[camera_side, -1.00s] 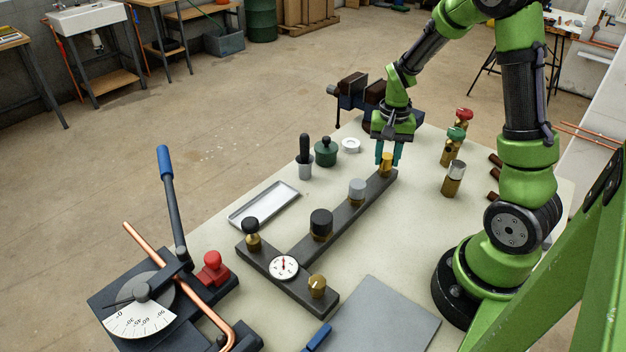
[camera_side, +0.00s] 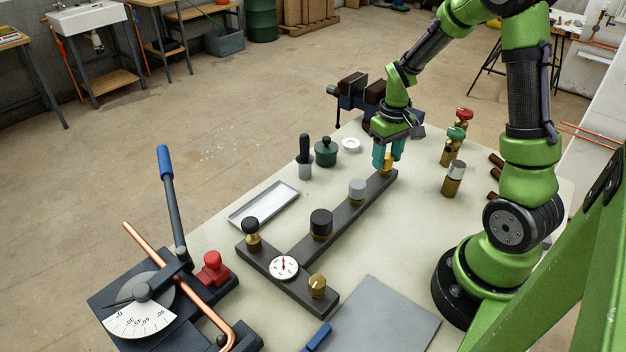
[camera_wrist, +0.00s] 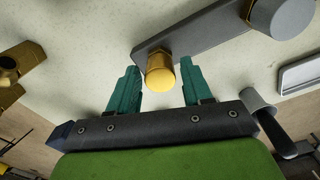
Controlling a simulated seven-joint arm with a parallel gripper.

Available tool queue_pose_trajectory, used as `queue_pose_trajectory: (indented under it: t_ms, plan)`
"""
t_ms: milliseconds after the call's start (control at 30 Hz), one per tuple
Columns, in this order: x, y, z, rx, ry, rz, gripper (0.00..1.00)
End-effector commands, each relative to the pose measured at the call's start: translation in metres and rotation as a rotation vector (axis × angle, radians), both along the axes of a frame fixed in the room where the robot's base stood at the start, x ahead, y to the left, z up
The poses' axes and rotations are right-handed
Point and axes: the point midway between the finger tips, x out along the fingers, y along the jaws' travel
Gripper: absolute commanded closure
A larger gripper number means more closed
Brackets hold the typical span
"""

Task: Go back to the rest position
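My gripper (camera_side: 388,154) has teal fingers and hangs over the far end of the dark T-shaped bar, at the brass-coloured knob (camera_side: 387,170) there. In the wrist view the gripper (camera_wrist: 158,88) is open, with one finger on each side of the brass knob (camera_wrist: 160,72) and visible gaps between. The knob stays seated on the bar (camera_side: 340,222). Nothing is held between the fingers. In the side view the near finger hides part of the knob's top.
Along the bar stand a grey-capped knob (camera_side: 357,190) and a black-capped knob (camera_side: 321,224). A green pot (camera_side: 326,153) and a white ring (camera_side: 351,145) lie left of the gripper. Valves (camera_side: 453,180) stand right. A vice (camera_side: 362,93) is behind.

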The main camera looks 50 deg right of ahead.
Motion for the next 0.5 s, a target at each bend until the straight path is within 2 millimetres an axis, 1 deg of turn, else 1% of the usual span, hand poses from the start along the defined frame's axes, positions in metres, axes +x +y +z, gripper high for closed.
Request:
queue_pose_trajectory:
  t_ms: [100, 167, 267, 500]
  plan:
    - [-0.0001, 0.0001, -0.0001, 0.000, 0.000, -0.013, 0.51]
    - [0.0000, 0.0004, -0.0001, 0.000, 0.001, -0.057, 0.51]
    - [0.0001, 0.0006, -0.0002, 0.000, 0.001, -0.206, 0.51]
    - [0.0001, 0.0006, -0.0001, 0.001, 0.001, -0.627, 0.51]
